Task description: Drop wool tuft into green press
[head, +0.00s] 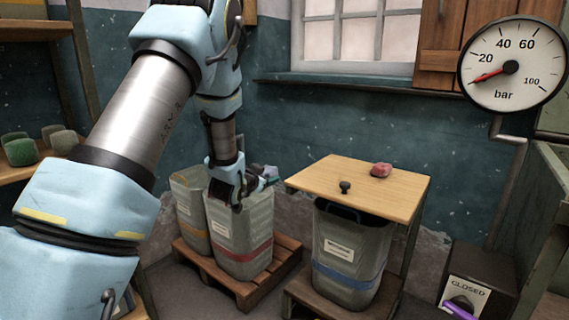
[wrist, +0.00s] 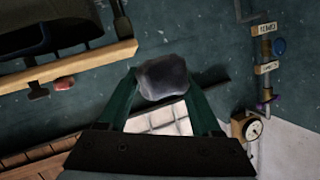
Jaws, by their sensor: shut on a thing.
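A dark grey wool tuft (wrist: 163,77) is held between the green fingers of my gripper (wrist: 163,86) in the wrist view. In the head view my gripper (head: 266,178) is above the right edge of the red-banded bin (head: 250,232), with the tuft (head: 271,171) small and partly hidden at its tips. The gripper is left of the wooden tabletop. A green-framed, open-topped structure (head: 545,225) is cut off at the right edge. I cannot tell whether it is the green press.
The wooden tabletop (head: 350,179) carries a red lump (head: 381,170) and a dark knob (head: 345,187). A blue-banded bin (head: 345,270) stands under it. A yellow-banded bin (head: 188,190) shares the pallet (head: 220,287). A pressure gauge (head: 530,75) and a dark "CLOSED" box (head: 480,270) are at right.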

